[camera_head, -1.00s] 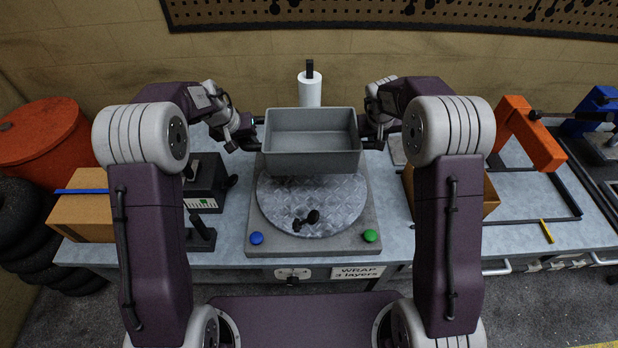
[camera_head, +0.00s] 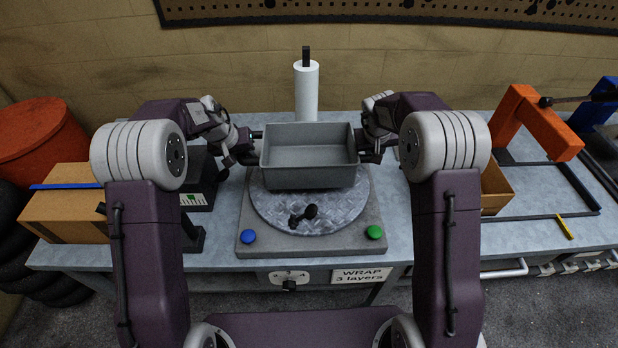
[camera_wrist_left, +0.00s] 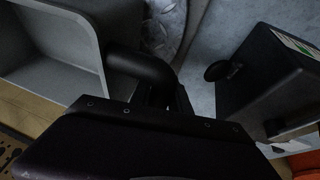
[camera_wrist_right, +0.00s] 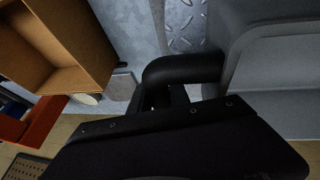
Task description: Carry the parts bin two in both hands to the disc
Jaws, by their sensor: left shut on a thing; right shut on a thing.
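The grey parts bin (camera_head: 310,177) is held level between my two grippers in the head view, over the back part of the disc (camera_head: 335,212). It looks empty. My left gripper (camera_head: 254,150) is shut on the bin's left handle, and the black handle also shows in the left wrist view (camera_wrist_left: 140,68). My right gripper (camera_head: 368,147) is shut on the right handle, also seen in the right wrist view (camera_wrist_right: 185,68). The disc is round patterned metal on a grey square base (camera_head: 250,222). The gap between bin and disc cannot be judged exactly.
A black knob (camera_head: 303,215) stands on the front of the disc. Blue (camera_head: 248,236) and green (camera_head: 375,232) buttons sit at the base's front corners. A white roll (camera_head: 306,92) stands behind the bin. A black box (camera_head: 203,180) is left, an open cardboard box (camera_head: 496,188) right.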

